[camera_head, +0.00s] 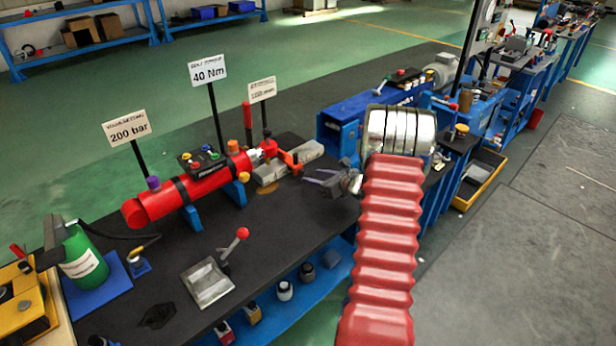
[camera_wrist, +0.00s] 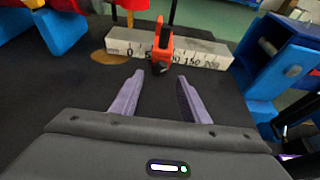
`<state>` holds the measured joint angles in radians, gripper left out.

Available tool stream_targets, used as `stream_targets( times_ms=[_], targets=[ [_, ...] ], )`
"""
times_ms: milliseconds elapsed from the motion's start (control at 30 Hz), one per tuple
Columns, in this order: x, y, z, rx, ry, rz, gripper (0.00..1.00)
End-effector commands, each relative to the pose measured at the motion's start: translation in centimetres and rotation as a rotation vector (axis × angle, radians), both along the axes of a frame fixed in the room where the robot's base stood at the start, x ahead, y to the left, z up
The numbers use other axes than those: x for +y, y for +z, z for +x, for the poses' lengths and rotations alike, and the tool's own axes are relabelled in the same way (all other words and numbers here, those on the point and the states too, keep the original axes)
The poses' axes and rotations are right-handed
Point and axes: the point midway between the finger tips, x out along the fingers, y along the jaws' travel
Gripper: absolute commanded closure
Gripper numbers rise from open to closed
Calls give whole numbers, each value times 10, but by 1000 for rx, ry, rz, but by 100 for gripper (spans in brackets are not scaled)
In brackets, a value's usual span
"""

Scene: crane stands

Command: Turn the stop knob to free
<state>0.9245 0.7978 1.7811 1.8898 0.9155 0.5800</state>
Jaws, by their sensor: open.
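A pale stop rail (camera_wrist: 205,50) with a printed scale lies on the dark bench top, and it also shows in the head view (camera_head: 306,152). An orange-red stop (camera_wrist: 163,45) straddles the rail; it also shows in the head view (camera_head: 291,158). A small dark knob (camera_wrist: 160,68) is at the stop's near side; its setting cannot be read. My gripper (camera_wrist: 159,90) is open and empty, its two purple fingers pointing towards the knob with a gap before it. It also shows in the head view (camera_head: 322,180), to the right of the stop.
A red cylinder (camera_head: 195,185) on blue supports lies left of the rail. A blue frame (camera_wrist: 280,60) stands close on the right. A red-tipped lever (camera_head: 240,234) and a green bottle (camera_head: 82,258) are on the bench's nearer left part. The bench between has bare room.

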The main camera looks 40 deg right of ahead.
Motion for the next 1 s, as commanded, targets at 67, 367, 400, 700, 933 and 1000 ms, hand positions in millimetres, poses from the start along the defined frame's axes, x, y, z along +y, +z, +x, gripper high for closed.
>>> stream_targets(
  times_ms=[67, 367, 400, 700, 933, 1000],
  targets=[
    [1, -6, 12, 0, 1, 0, 58],
    [2, -16, 40, 0, 0, 0, 58],
    [2, -17, 41, 0, 0, 1, 58],
    [2, -17, 42, 0, 0, 1, 60],
    [2, -17, 42, 0, 0, 0, 76],
    [2, -17, 42, 0, 0, 0, 81]
  ],
)
